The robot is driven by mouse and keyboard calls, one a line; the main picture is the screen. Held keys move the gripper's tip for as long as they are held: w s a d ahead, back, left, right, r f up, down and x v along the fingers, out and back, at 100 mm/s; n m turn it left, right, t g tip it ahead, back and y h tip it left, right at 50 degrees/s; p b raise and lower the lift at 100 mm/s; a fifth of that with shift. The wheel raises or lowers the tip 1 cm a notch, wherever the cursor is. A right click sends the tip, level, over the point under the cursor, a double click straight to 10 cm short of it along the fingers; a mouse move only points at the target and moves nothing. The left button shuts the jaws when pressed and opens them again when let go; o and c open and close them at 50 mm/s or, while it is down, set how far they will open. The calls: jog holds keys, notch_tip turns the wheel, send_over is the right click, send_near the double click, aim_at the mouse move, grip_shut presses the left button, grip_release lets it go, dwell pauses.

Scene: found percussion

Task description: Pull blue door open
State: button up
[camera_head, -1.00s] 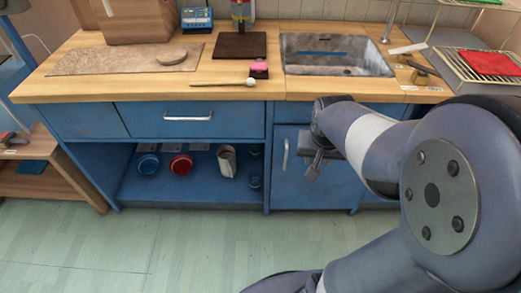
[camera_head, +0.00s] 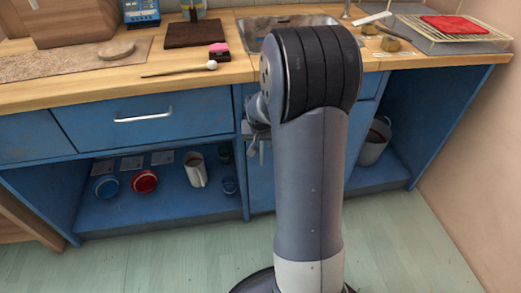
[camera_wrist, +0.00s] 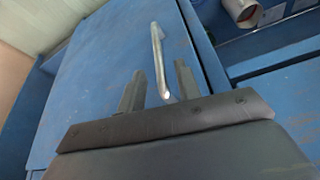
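The blue door (camera_head: 262,188) is in the lower cabinet under the sink. My arm hides most of it in the head view, so how far it stands open cannot be told there. In the wrist view the blue door (camera_wrist: 105,65) fills the middle, with its long silver bar handle (camera_wrist: 158,58). My gripper (camera_wrist: 160,82) is open, with one finger on each side of the handle's near end. I cannot tell whether either finger touches it. In the head view my gripper (camera_head: 256,148) is partly hidden behind my arm.
A drawer with a silver handle (camera_head: 143,117) is above. A bucket (camera_head: 374,142) stands in the right compartment. A wall closes off the right.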

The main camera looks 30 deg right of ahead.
aim_at(262, 145)
jog(key=shift+b+x, duration=0.5)
jog(key=shift+x, duration=1.85)
grip_shut()
